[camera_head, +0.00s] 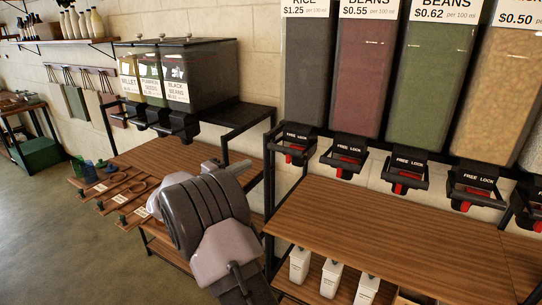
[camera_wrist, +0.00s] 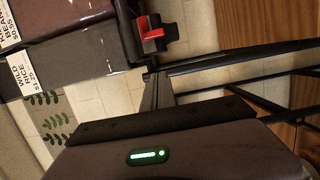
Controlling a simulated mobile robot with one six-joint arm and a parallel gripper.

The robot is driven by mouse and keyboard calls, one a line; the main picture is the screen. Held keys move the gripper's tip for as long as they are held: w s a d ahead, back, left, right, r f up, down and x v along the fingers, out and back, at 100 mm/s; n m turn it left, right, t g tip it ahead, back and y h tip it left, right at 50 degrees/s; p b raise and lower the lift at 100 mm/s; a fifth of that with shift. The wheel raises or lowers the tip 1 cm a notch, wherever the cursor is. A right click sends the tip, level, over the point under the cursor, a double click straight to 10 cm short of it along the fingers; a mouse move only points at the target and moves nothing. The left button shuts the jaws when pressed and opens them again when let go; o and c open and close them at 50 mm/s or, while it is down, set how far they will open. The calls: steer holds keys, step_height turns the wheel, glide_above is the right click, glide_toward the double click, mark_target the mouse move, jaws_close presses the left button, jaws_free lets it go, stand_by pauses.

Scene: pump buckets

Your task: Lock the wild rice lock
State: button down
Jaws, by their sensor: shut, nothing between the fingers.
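The wild rice bin (camera_head: 309,75) is the leftmost tall dispenser in the head view, dark grey, its label cut off at the top. Its lock (camera_head: 297,143) is a black bracket marked FREE LOCK with a red part below. My gripper (camera_head: 212,165) is shut and empty, left of and below this lock, apart from it. In the wrist view the wild rice label (camera_wrist: 22,75) and grey bin show sideways at left. A red lever (camera_wrist: 151,35) in a black bracket shows at the top; I cannot tell which bin it serves.
More tall bean bins (camera_head: 430,80) with locks stand to the right above a wooden shelf (camera_head: 400,235). White containers (camera_head: 331,278) stand beneath it. Smaller dispensers (camera_head: 175,80) are at left above a wooden counter (camera_head: 150,160). A black frame post (camera_head: 268,200) stands right of my arm.

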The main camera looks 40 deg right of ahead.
mark_target(288, 159)
steer(key=s+d+b, duration=0.2)
steer(key=d+b, duration=0.1)
steer(key=d, duration=0.8)
steer(key=shift+d+b, duration=0.15)
steer(key=shift+b, duration=0.2)
steer(key=shift+f, duration=0.15)
steer(key=s+b, duration=0.1)
steer(key=s+d, duration=0.1)
steer(key=shift+s+b, duration=0.35)
steer(key=shift+b, duration=0.05)
steer(key=shift+w, duration=0.1)
